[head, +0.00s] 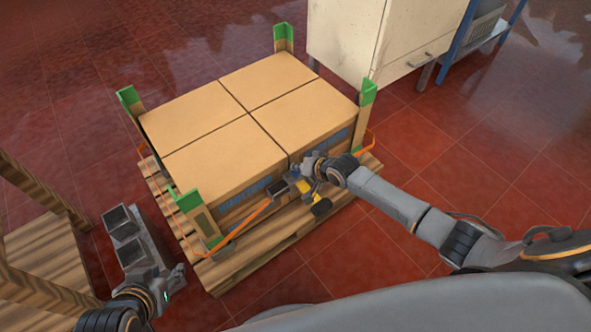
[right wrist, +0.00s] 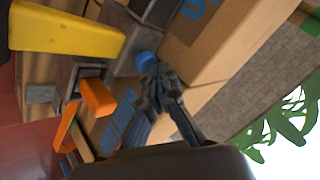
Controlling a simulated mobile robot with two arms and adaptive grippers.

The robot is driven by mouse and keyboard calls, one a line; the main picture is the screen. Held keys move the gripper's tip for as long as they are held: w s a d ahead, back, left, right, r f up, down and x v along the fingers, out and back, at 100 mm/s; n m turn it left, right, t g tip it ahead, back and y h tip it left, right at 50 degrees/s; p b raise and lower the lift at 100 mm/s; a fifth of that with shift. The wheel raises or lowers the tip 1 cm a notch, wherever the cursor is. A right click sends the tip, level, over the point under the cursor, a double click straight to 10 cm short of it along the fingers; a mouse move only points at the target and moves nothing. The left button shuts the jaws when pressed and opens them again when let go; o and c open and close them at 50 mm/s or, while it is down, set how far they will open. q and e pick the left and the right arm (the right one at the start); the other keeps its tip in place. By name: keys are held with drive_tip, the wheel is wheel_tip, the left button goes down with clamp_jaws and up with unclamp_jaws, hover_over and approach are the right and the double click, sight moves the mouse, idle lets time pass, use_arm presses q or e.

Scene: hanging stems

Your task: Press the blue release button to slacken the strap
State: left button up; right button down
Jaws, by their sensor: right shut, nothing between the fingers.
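The blue release button (right wrist: 148,64) is a round knob on the dark ratchet body (right wrist: 118,52) in the right wrist view. A yellow lever (right wrist: 65,30) lies beside it; the lever also shows in the head view (head: 306,191). An orange strap (head: 256,214) runs from the ratchet along the load's front. My right gripper (right wrist: 153,82) is shut and empty, its tips at the button's lower edge; I cannot tell whether they touch it. In the head view, the right gripper (head: 311,168) hides the button. My left gripper (head: 178,278) is low at the left, away from the strap.
Cardboard boxes (head: 235,110) with green corner guards (head: 188,200) stand on a wooden pallet (head: 262,248). A wooden frame (head: 45,250) is at the left. A cream cabinet (head: 395,35) stands behind. Red floor is clear at right.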

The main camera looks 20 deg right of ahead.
use_arm(q)
drive_tip(key=shift+w+d+r, duration=0.1)
drive_tip(key=shift+w+r, duration=0.05)
drive_tip(key=shift+w, duration=0.15)
use_arm(e)
drive_tip(key=shift+f, duration=0.15)
idle(0.4)
drive_tip(key=shift+r+p, duration=0.6)
use_arm(q)
drive_tip(key=s+a+f+g+p, duration=0.1)
drive_tip(key=s+a+g, duration=0.1)
drive_tip(key=s, duration=0.5)
drive_tip(key=shift+g+y, duration=0.4)
drive_tip(key=shift+g, duration=0.4)
use_arm(e)
drive_tip(key=shift+r, duration=0.45)
use_arm(q)
drive_tip(key=shift+a+f, duration=0.1)
drive_tip(key=shift+f, duration=0.05)
